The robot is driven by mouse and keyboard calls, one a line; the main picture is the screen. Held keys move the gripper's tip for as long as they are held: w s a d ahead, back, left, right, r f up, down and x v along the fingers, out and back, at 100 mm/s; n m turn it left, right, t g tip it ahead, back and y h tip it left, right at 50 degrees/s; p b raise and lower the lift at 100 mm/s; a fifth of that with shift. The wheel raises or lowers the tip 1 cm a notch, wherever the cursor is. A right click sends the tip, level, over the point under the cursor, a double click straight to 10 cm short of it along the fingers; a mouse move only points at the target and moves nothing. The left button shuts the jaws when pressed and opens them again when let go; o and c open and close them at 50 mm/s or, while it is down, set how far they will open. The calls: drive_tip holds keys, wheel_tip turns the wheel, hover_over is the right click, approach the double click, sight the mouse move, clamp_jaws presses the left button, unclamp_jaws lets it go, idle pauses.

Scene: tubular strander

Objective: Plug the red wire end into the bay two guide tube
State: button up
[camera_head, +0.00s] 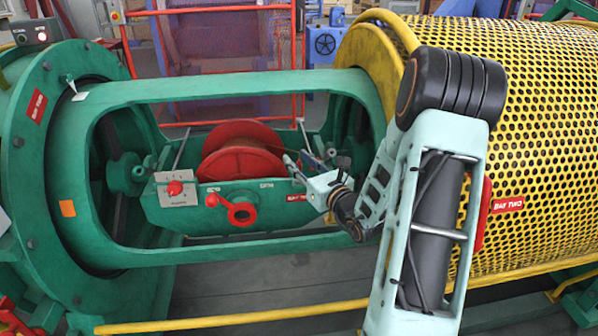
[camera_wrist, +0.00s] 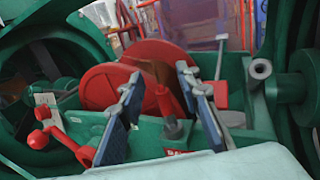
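A red spool (camera_head: 240,152) sits in the green cradle and also shows in the wrist view (camera_wrist: 108,88). My gripper (camera_head: 306,160) is at the cradle's right part, beside the spool. In the wrist view my gripper (camera_wrist: 159,75) is open, its two blue-padded fingers apart. A red tapered piece (camera_wrist: 167,103), probably the red wire end, shows between the fingers, with a grey part at its lower end. Whether it touches a finger I cannot tell. A grey hollow tube (camera_wrist: 260,70), possibly the guide tube, stands right of the fingers.
The green frame's front bar (camera_head: 230,253) and top bar (camera_head: 220,88) border the opening. A red handle (camera_head: 241,213) and a switch plate (camera_head: 175,188) are on the cradle front. A yellow perforated guard (camera_head: 530,90) stands right. "Bay two" labels (camera_head: 508,204) show.

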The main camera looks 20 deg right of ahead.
drive_tip(key=shift+c, duration=0.2)
clamp_jaws()
